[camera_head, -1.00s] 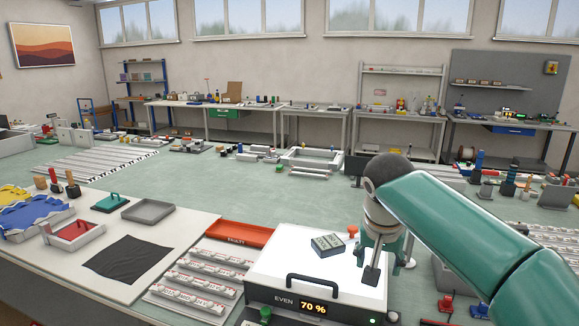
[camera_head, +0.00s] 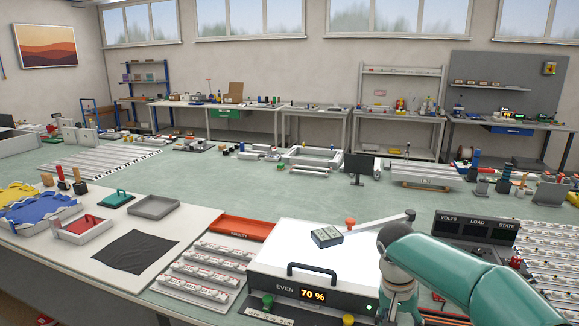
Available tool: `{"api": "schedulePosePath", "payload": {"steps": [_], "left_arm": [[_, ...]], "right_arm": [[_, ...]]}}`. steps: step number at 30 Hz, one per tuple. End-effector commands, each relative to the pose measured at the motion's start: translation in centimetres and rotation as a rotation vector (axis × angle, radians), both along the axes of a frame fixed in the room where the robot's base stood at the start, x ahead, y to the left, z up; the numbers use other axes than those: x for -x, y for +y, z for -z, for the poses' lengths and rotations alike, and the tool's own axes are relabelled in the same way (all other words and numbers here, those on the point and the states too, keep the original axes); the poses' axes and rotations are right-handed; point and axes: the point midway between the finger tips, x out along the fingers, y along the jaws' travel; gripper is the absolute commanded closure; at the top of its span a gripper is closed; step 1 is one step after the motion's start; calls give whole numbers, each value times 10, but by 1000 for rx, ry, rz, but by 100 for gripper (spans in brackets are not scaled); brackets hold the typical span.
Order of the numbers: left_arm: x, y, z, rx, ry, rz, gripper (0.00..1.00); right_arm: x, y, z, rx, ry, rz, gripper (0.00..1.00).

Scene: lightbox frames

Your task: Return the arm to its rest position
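My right arm comes in from the right edge, teal with a dark grey joint. Its wrist and gripper (camera_head: 398,308) point down just right of the white lightbox, at the bottom of the view. The fingers are mostly hidden by the wrist and cut off by the frame edge, so I cannot tell how far they are open. I see nothing held in them. My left arm and gripper are not in view. The white lightbox (camera_head: 275,256) has a dark handle and a display reading "EVEN 70 %". A small grey-green device (camera_head: 326,236) lies on its top.
A red tray (camera_head: 243,228) marked "FAULTY" and strips of parts (camera_head: 212,265) lie left of the lightbox. A black panel (camera_head: 476,232) marked VOLTS, LOAD and STATE stands behind my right arm. Green bench surface beyond is partly clear.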

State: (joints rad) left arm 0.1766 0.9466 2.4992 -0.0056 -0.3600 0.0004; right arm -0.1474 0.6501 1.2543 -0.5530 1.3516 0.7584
Motion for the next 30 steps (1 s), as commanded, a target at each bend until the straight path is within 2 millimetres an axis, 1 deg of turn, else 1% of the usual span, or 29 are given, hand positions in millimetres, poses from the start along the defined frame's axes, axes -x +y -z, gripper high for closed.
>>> {"api": "schedulePosePath", "payload": {"steps": [1,2,3,5,6,8,9,11,12,14,15,18,20,22,24,26,28,30], "left_arm": [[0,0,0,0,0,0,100],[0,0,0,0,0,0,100],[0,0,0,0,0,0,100],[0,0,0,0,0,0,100],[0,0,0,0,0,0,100],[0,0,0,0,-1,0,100],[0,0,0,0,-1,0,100],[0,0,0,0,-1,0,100],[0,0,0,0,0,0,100],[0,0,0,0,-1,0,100],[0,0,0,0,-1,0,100],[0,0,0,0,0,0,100],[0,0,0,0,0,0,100],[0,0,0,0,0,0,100],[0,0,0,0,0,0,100],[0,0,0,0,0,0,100],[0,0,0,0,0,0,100],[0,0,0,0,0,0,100]], "right_arm": [[10,-2,30,-13,56,-6,41],[16,-2,47,-25,85,-11,41],[26,0,73,-47,126,-21,41],[46,3,113,-91,188,-39,41],[61,8,140,-127,223,-53,41],[87,16,177,-189,271,-71,41],[106,23,200,-233,298,-85,41],[138,36,232,-306,330,-97,41],[160,46,251,-355,346,-104,41],[196,62,275,-431,360,-111,41],[220,73,288,-479,358,-113,41],[268,98,306,-564,316,-121,41],[286,108,310,-588,273,-135,41],[297,115,311,-593,205,-158,41],[296,116,311,-582,131,-180,41],[289,114,312,-566,68,-204,41],[274,111,313,-543,-4,-227,41],[263,110,314,-528,-50,-254,41]]}}
